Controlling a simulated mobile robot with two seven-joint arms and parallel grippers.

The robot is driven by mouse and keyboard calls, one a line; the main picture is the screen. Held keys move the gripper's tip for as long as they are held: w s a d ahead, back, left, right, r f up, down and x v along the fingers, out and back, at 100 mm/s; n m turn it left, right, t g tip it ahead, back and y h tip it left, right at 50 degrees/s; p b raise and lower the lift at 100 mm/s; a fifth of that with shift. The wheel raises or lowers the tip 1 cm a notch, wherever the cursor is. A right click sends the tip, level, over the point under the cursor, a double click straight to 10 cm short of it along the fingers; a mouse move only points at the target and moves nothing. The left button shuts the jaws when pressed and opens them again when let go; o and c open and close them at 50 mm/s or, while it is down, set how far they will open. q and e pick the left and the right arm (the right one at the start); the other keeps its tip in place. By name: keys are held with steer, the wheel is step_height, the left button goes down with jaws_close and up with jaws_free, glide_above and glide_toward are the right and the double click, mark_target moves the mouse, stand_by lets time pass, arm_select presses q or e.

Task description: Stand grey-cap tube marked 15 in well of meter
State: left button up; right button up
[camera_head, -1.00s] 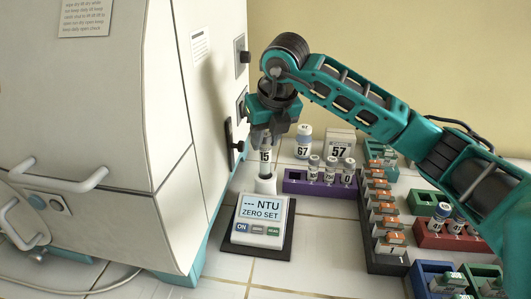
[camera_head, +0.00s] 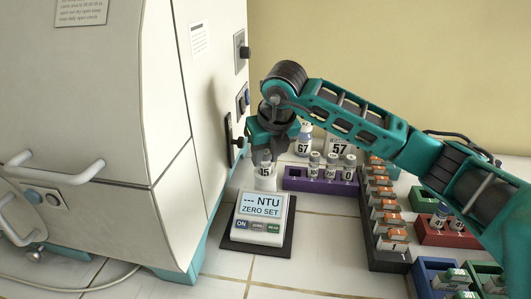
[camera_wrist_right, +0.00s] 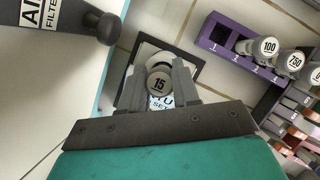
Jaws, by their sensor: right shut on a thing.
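The grey-cap tube marked 15 (camera_head: 264,170) is upright with its lower part inside the white well (camera_head: 265,184) at the back of the meter (camera_head: 260,218). In the right wrist view its cap marked 15 (camera_wrist_right: 159,84) sits between the fingers. My right gripper (camera_head: 264,158) is shut on the tube from above, low over the well. The meter's screen reads "--- NTU ZERO SET". How deep the tube's bottom sits is hidden by the well. My left gripper is not in view.
A purple rack (camera_head: 305,184) with several small tubes stands right of the meter. A bottle marked 67 (camera_head: 303,146) and a block marked 57 (camera_head: 339,148) are behind it. The white incubator (camera_head: 170,120) is close on the left. Tiles in front are clear.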

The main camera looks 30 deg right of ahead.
steer(key=o, duration=1)
steer(key=shift+o, duration=0.2)
steer(key=shift+r, duration=0.1)
steer(key=shift+r+p, duration=0.2)
steer(key=shift+p, duration=0.1)
steer(key=v, duration=1.2)
steer(key=shift+r, duration=0.35)
